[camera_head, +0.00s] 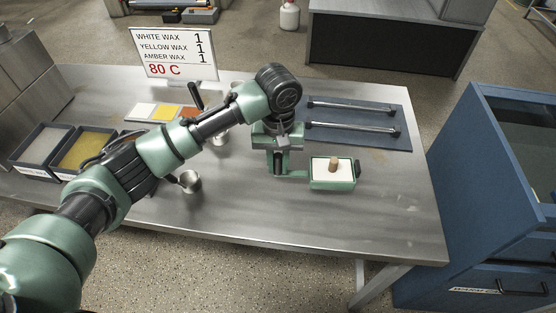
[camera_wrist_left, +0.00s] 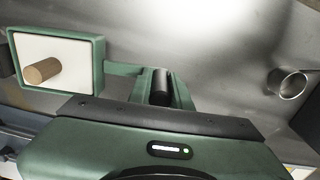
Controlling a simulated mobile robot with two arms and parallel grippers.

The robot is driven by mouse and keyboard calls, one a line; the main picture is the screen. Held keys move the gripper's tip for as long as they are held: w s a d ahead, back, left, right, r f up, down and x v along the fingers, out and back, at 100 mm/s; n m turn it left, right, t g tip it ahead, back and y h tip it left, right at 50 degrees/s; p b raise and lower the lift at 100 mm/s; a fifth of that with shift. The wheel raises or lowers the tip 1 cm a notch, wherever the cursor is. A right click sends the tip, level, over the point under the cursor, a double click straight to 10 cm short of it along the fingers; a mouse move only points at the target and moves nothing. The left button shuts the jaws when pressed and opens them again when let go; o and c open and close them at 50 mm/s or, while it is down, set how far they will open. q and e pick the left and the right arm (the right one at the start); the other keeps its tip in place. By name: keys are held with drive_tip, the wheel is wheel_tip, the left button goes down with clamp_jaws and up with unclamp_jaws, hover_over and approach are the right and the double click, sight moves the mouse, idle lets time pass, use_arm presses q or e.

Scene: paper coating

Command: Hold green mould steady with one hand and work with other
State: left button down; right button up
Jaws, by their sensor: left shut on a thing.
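The green mould (camera_head: 333,184) is on the steel table, right of my left gripper, with a white inner face and a wooden knob (camera_head: 333,163) standing on it. It also shows at the upper left of the left wrist view (camera_wrist_left: 101,62), joined by a green bar to a dark grip (camera_wrist_left: 160,86). My left gripper (camera_head: 278,160) comes down from above at the bar's left end and is shut on the green mould's handle; the exact contact is partly hidden by the gripper. My right gripper is in neither view.
A small metal cup (camera_head: 190,183) stands left of the mould. Behind are a blue mat (camera_head: 372,137) with two bars, wax colour samples (camera_head: 165,112), and a sign (camera_head: 174,54). Trays (camera_head: 40,150) of pale and yellow material stand at left. The table's front right is clear.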

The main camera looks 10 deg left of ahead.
sight(278, 175)
use_arm(q)
drive_tip(key=shift+f+b, duration=0.3)
drive_tip(key=shift+f, duration=2)
